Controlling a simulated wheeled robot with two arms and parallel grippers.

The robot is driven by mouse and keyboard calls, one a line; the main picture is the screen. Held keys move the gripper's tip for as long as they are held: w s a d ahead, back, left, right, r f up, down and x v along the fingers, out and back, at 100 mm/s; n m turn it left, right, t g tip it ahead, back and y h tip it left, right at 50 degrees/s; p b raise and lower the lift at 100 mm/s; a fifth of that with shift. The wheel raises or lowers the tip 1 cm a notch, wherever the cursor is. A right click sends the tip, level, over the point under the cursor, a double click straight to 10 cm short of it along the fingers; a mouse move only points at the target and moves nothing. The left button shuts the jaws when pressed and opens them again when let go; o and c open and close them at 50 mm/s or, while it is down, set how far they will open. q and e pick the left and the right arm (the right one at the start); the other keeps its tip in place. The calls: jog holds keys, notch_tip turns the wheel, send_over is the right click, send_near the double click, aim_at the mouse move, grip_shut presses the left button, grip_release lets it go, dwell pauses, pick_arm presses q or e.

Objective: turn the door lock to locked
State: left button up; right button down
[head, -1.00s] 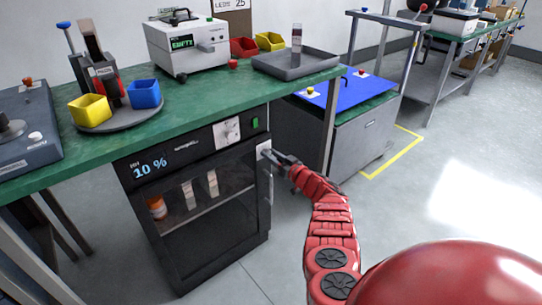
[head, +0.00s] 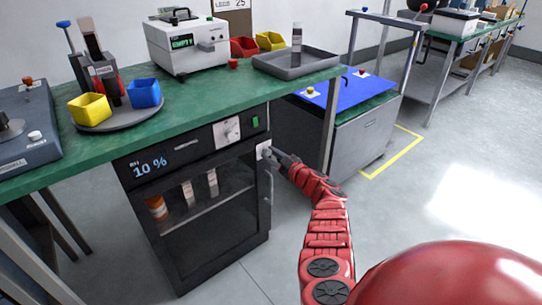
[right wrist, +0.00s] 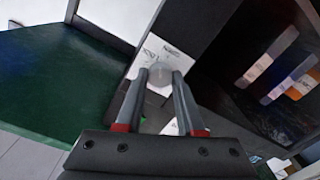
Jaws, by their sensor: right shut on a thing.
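The door lock shows in the right wrist view as a round pale knob (right wrist: 160,74) on a white plate with small lettering (right wrist: 152,50). The plate (head: 263,148) sits at the upper right of the dark cabinet's glass door (head: 215,244). My right gripper (head: 270,154) reaches it from the right. In the right wrist view its two fingers (right wrist: 160,76) are shut on the knob, one on each side. The gripper hides most of the knob in the head view, and I cannot read its angle. The door looks closed. My left gripper is not in view.
A vertical door handle (head: 268,188) stands just below my right gripper. The cabinet is under a green bench (head: 215,103), whose leg (head: 329,125) is close to my right arm. A grey cart with a blue mat (head: 335,92) stands behind. The floor at right is clear.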

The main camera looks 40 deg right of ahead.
jog(key=n+b, duration=0.1)
jog(key=n, duration=0.3)
jog(key=shift+a+f+n, duration=0.1)
jog(key=shift+f+n, duration=0.05)
jog(key=shift+n, duration=0.15)
jog(key=n+b, duration=0.1)
jog(key=n, duration=0.2)
jog(key=shift+f, duration=0.1)
jog(key=shift+n+b, duration=0.8)
jog(key=shift+n, duration=0.6)
jog(key=shift+h, duration=0.3)
jog(key=shift+r, duration=0.2)
jog(key=c, duration=0.5)
grip_release()
jog(key=shift+s, duration=0.15)
